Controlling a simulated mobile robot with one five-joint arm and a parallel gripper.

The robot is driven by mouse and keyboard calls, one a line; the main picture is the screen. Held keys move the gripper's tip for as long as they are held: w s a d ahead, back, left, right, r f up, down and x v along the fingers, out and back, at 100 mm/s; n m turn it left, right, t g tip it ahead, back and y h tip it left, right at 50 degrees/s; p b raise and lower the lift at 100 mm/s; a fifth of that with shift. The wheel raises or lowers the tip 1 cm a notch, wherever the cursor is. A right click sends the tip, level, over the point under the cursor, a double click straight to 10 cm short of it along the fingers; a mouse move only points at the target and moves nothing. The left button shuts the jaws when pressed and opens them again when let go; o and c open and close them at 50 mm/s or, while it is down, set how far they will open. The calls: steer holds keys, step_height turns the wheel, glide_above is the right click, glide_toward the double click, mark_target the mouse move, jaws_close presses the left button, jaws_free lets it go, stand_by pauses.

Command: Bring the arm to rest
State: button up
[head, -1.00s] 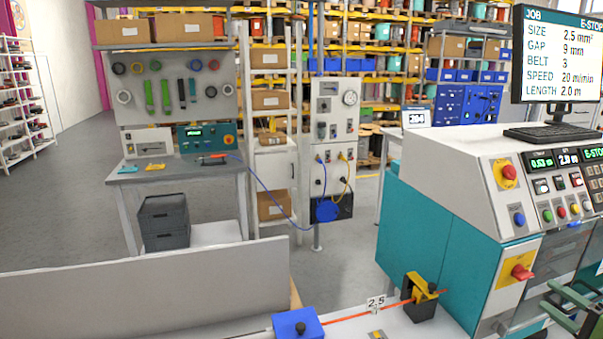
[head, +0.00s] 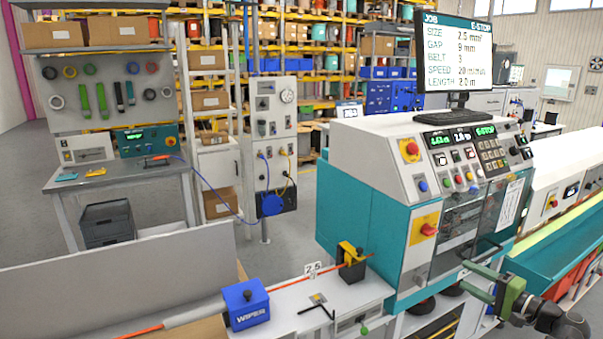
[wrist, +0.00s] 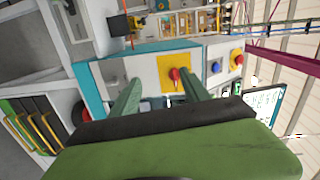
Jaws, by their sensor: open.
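My gripper (head: 466,279) shows at the lower right in the head view, in front of the teal and white machine (head: 368,232). Its two green fingers are apart with nothing between them. In the wrist view my gripper (wrist: 158,90) is open too. Behind its fingers there is the machine's front, with a red knob on a yellow plate (wrist: 172,75). That red knob (head: 428,229) is left of and above my gripper in the head view. I cannot tell the exact gap between the fingers and the machine.
A monitor (head: 447,53) and keyboard (head: 455,117) stand on the machine. A blue wiper block (head: 246,305) and a yellow-and-black guide (head: 351,262) carry an orange wire at the front. A workbench (head: 115,176) is at the left. Grey floor lies open beyond.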

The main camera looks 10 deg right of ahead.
steer(key=w+a+f+n+g+y, duration=0.1)
steer(key=w+a+f+n+g, duration=0.15)
steer(key=a, duration=0.35)
steer(key=w+a+f+n+g+y, duration=0.1)
steer(key=w+a+f+g, duration=0.1)
steer(key=w+a+f, duration=0.35)
steer(key=s+a+f+n+g+h, duration=0.1)
steer(key=a+f+n+g+h, duration=0.1)
steer(key=a, duration=0.9)
steer(key=s+a+f+n+g+h, duration=0.1)
steer(key=a+f+n+g+h, duration=0.1)
steer(key=a+f+n+g, duration=0.2)
steer(key=s+a+f+n+g+h, duration=0.2)
steer(key=a+f, duration=0.5)
steer(key=a, duration=1.1)
steer(key=n+g+h, duration=0.1)
steer(key=n+g, duration=0.1)
steer(key=g, duration=0.1)
steer(key=shift+f+g, duration=0.35)
steer(key=shift+f, duration=0.05)
